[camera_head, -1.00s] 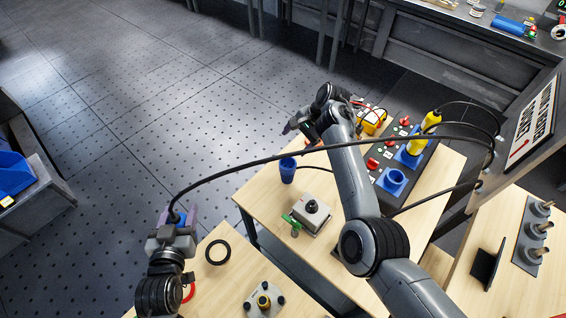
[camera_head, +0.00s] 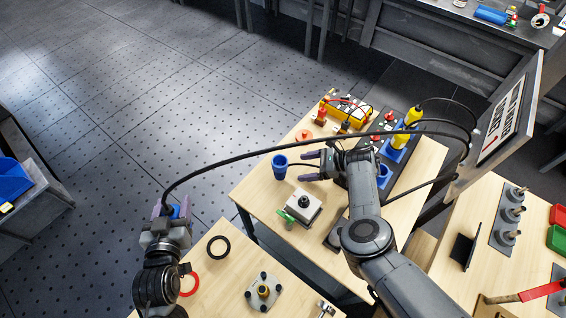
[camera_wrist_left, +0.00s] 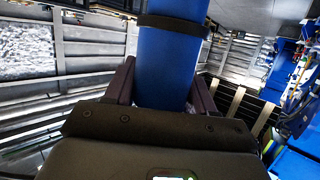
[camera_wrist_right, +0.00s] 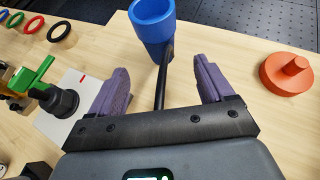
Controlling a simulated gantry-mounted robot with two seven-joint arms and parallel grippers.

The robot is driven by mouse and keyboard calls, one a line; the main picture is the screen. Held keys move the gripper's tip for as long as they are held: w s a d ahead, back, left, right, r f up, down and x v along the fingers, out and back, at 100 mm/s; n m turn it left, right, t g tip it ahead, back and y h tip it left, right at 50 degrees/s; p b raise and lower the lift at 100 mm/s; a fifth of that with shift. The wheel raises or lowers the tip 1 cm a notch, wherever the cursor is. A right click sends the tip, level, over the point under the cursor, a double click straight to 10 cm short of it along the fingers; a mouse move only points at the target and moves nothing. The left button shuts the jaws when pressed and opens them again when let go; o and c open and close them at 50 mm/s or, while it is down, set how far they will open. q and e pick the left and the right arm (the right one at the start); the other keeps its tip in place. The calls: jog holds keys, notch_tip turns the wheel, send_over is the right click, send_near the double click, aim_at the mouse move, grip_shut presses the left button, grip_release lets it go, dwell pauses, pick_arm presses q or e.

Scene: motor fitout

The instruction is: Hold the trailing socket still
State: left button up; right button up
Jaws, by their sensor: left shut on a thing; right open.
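The trailing socket, a blue tapered cup shape (camera_head: 280,167), stands near the table's far-left edge. In the right wrist view the blue socket (camera_wrist_right: 153,22) lies just beyond my fingers, its black cable (camera_wrist_right: 162,78) running back between them. My right gripper (camera_head: 305,167) is open and empty, to the right of the socket and pointing at it; the fingers are apart from it. My left gripper (camera_head: 173,211) is shut on a blue plug (camera_head: 181,212), which also shows between the fingers in the left wrist view (camera_wrist_left: 167,65). A long black cable (camera_head: 260,158) arches from this plug to the right.
The plug's cable passes above my right gripper.

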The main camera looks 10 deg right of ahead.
aim_at(283, 171)
pick_arm(q)
notch_tip(283, 171, down, 6)
jog(key=b, duration=0.5)
jog(key=shift+r, duration=0.2)
pick_arm(e)
jog(key=x, duration=0.7)
jog(key=shift+f, duration=0.1)
pick_arm(q)
jog(key=shift+f+b, duration=0.75)
jog(key=shift+b, duration=0.2)
pick_arm(e)
jog(key=shift+x, duration=1.25)
jog(key=shift+c, duration=0.2)
jog(key=c, duration=1.1)
jog(key=o, duration=1.2)
jog(key=shift+c, duration=0.2)
jog(key=shift+c, duration=0.5)
